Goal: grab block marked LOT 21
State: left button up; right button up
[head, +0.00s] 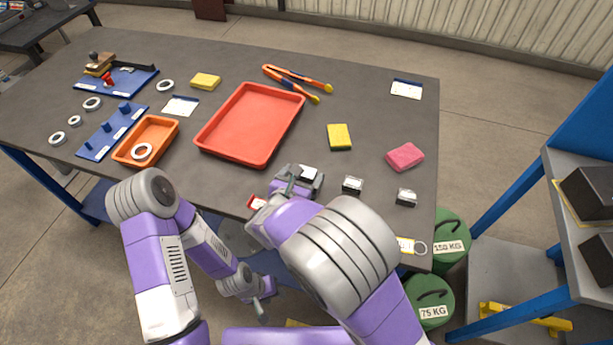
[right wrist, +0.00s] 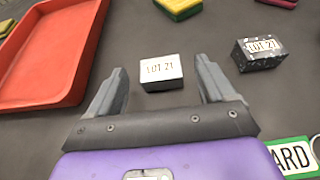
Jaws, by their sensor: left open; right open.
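A dark block with a white label reading LOT 21 (right wrist: 161,72) sits on the table, straight ahead of my right gripper in the right wrist view. It appears to be the left dark block (head: 352,185) in the head view. A second, speckled dark block (right wrist: 257,53), whose label also seems to read LOT 21, stands to its right, also in the head view (head: 406,197). My right gripper (head: 316,183) is open and empty, its fingers (right wrist: 160,82) pointing at the first block without visible contact. My left gripper (head: 262,308) is open, low beside the table front.
A red tray (head: 206,140) lies left of the blocks on the table (head: 350,90). A yellow sponge (head: 340,137) and pink sponge (head: 404,157) lie behind them. A ringed tag (head: 406,245) is at the front edge. Orange-handled tongs (head: 290,78) lie farther back.

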aim_at(306, 174)
jog(key=x, duration=0.2)
jog(key=shift+w+d+f, duration=0.1)
jog(key=shift+w+f, duration=0.15)
jog(key=shift+w, duration=0.05)
jog(key=shift+r, duration=0.1)
jog(key=shift+c, duration=0.5)
jog(key=c, duration=1.2)
jog(key=shift+r, duration=0.1)
